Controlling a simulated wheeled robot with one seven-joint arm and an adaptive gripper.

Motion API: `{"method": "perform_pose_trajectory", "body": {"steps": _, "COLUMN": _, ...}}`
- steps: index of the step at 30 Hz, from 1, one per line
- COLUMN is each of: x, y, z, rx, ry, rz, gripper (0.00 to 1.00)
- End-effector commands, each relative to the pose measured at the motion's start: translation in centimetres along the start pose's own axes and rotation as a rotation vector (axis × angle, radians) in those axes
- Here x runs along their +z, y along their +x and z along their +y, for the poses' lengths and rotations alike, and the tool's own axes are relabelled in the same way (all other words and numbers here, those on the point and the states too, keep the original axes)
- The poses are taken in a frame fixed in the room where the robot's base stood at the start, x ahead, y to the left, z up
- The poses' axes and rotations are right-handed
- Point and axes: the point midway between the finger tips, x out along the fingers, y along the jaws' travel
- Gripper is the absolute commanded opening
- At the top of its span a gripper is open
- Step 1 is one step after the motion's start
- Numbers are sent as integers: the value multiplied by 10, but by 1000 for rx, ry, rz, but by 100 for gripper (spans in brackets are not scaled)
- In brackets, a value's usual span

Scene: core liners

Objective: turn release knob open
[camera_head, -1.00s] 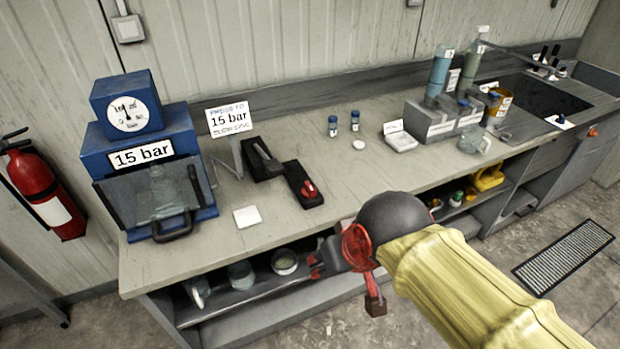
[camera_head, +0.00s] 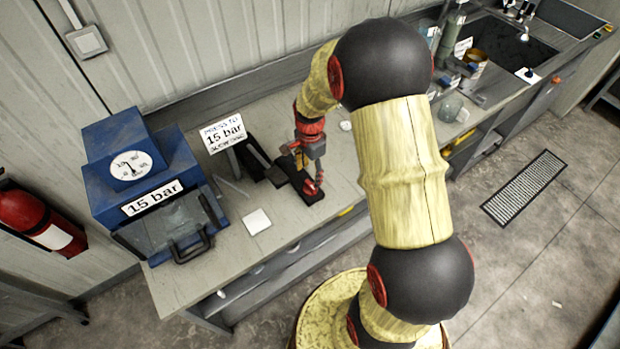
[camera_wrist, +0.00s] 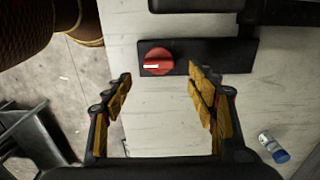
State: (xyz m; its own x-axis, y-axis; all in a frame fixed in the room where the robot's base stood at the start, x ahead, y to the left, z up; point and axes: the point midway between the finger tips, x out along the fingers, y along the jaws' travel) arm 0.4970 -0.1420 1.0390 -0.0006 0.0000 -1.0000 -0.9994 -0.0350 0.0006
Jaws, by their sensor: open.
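The release knob (camera_wrist: 158,62) is a red round knob with a white pointer line that lies roughly level in the wrist view. It sits on a black base (camera_wrist: 197,52) on the bench top. In the head view the knob (camera_head: 311,187) shows at the front end of the black base (camera_head: 297,172). My gripper (camera_wrist: 157,82) is open, with a yellow-padded finger on each side and nothing between them. The knob appears between and just beyond the fingertips, apart from them. In the head view my gripper (camera_head: 307,168) is over the base; its exact height above the knob is hard to tell.
A blue press (camera_head: 150,180) with a gauge and a 15 bar label stands left. A sign (camera_head: 223,134) stands behind the base. A white square pad (camera_head: 257,222) lies on the bench. A small blue-capped vial (camera_wrist: 273,147) lies near my right finger in the wrist view.

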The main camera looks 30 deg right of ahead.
Motion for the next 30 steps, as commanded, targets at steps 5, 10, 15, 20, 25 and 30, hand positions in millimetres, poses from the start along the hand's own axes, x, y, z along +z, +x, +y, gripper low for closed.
{"method": "perform_pose_trajectory", "body": {"steps": 5, "x": 0, "y": 24, "z": 1, "rx": 5, "ry": 3, "rz": -2, "gripper": 58}}
{"method": "perform_pose_trajectory", "body": {"steps": 10, "x": 0, "y": 50, "z": 1, "rx": 4, "ry": 2, "rz": -2, "gripper": 58}}
{"method": "perform_pose_trajectory", "body": {"steps": 15, "x": 0, "y": 68, "z": 0, "rx": 2, "ry": 2, "rz": -1, "gripper": 58}}
{"method": "perform_pose_trajectory", "body": {"steps": 20, "x": 0, "y": 76, "z": 0, "rx": 1, "ry": 1, "rz": 0, "gripper": 58}}
{"method": "perform_pose_trajectory", "body": {"steps": 25, "x": 0, "y": 76, "z": 0, "rx": 0, "ry": 1, "rz": 0, "gripper": 58}}
{"method": "perform_pose_trajectory", "body": {"steps": 30, "x": 0, "y": 76, "z": 0, "rx": 0, "ry": 1, "rz": 0, "gripper": 52}}
